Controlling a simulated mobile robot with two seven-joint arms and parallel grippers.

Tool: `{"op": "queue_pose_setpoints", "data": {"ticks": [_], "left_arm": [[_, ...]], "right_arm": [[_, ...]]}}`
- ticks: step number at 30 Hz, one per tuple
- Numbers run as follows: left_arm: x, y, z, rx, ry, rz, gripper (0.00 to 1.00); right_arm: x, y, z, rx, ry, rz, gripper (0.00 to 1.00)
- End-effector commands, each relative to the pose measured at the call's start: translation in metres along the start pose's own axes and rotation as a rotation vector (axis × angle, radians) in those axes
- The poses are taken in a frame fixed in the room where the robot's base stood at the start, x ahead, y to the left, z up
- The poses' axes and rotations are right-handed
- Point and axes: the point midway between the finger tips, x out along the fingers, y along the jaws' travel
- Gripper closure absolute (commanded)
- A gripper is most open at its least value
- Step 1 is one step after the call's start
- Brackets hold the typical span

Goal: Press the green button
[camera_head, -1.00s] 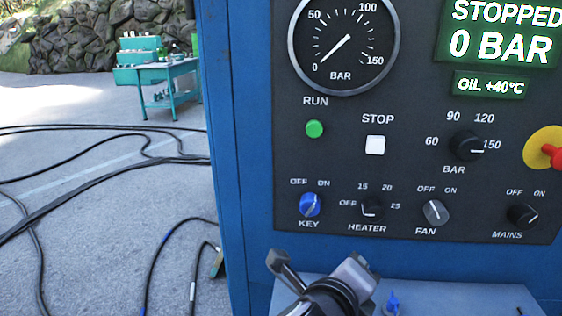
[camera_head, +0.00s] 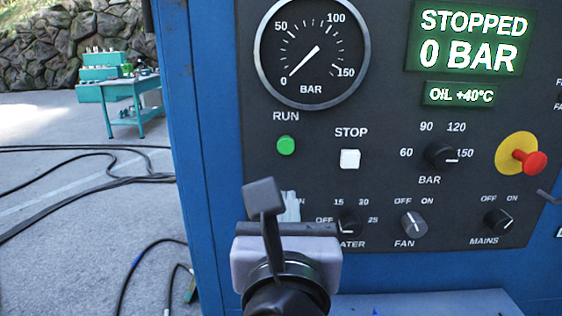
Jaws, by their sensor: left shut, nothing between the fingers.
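The green button (camera_head: 286,145) is a small round button under the word RUN on the dark control panel (camera_head: 385,110). It is in plain view. My left gripper (camera_head: 270,200) is in front of the panel, below the green button, with its fingers pointing up and toward the panel. It is shut and empty. A gap in the picture lies between its fingertips and the button. It hides the key switch and part of the heater labels. My right gripper is not in view.
A white STOP button (camera_head: 349,159) sits right of the green one. The pressure gauge (camera_head: 313,52) points at 0, and the display (camera_head: 469,42) reads STOPPED, 0 BAR. A red emergency knob (camera_head: 534,162) stands out at right. Black cables (camera_head: 85,152) lie on the ground.

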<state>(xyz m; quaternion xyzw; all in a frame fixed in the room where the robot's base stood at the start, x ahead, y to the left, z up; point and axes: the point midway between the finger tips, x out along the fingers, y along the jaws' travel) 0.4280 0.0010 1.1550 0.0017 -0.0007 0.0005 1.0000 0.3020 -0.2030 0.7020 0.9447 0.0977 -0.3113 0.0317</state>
Motion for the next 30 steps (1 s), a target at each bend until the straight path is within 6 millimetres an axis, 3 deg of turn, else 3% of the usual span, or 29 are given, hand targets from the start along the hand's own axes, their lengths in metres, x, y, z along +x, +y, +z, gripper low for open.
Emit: {"op": "queue_pose_setpoints", "data": {"ticks": [8, 24, 30], "left_arm": [[0.009, 0.000, 0.000, -0.002, 0.001, 0.002, 1.00], [0.109, 0.001, 0.001, -0.003, 0.002, 0.003, 1.00], [0.132, 0.000, 0.001, -0.003, 0.001, 0.000, 1.00]], "right_arm": [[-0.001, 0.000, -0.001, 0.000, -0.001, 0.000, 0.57], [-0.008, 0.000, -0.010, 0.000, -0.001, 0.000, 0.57], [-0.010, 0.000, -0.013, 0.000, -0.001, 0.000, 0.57]]}}
